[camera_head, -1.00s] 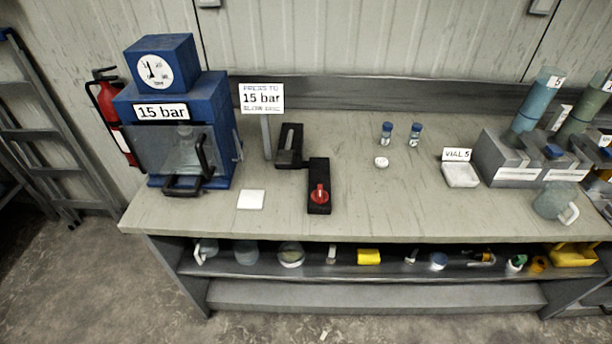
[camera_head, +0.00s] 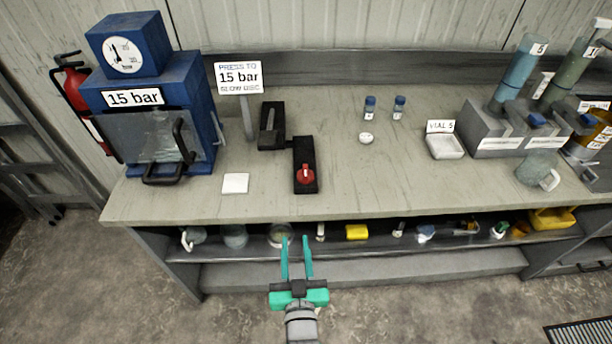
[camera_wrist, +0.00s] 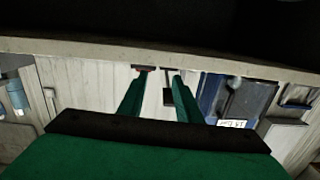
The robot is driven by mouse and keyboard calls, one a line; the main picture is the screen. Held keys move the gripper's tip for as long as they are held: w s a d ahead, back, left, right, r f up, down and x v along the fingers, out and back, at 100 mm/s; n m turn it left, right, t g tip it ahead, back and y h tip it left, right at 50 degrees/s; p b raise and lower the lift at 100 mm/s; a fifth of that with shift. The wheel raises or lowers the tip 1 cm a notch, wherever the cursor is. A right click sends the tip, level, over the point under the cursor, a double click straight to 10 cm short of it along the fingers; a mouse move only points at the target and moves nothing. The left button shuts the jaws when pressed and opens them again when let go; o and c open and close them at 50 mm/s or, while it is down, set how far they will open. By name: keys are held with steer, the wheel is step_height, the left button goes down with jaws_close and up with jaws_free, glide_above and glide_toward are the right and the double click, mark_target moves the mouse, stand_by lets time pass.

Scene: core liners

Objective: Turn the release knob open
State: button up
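The red release knob (camera_head: 305,175) sits at the front end of a black control block (camera_head: 304,152) on the bench, right of the blue press. A second black block with a slot (camera_head: 271,127) stands behind it to the left. The blue press (camera_head: 150,100) has a dial gauge (camera_head: 122,54), a "15 bar" label and a clear front guard with a black handle. My gripper (camera_head: 296,241) is in front of the bench, below the knob in the picture, with its green fingers apart and empty. The fingers also show in the wrist view (camera_wrist: 158,82), with nothing between them.
A sign on a post (camera_head: 239,77) reads "PRESS TO 15 bar". A white square (camera_head: 235,184) lies left of the knob. Two small vials, a vial tray (camera_head: 445,146) and grey core holders stand to the right. The bench's front edge and a filled lower shelf are near my gripper.

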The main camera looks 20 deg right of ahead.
glide_toward(306, 178)
steer(key=shift+t+h, duration=0.3)
steer(key=shift+h, duration=0.1)
steer(key=x, duration=1)
steer(key=shift+w+f, duration=0.25)
steer(key=shift+w, duration=0.1)
jaws_close()
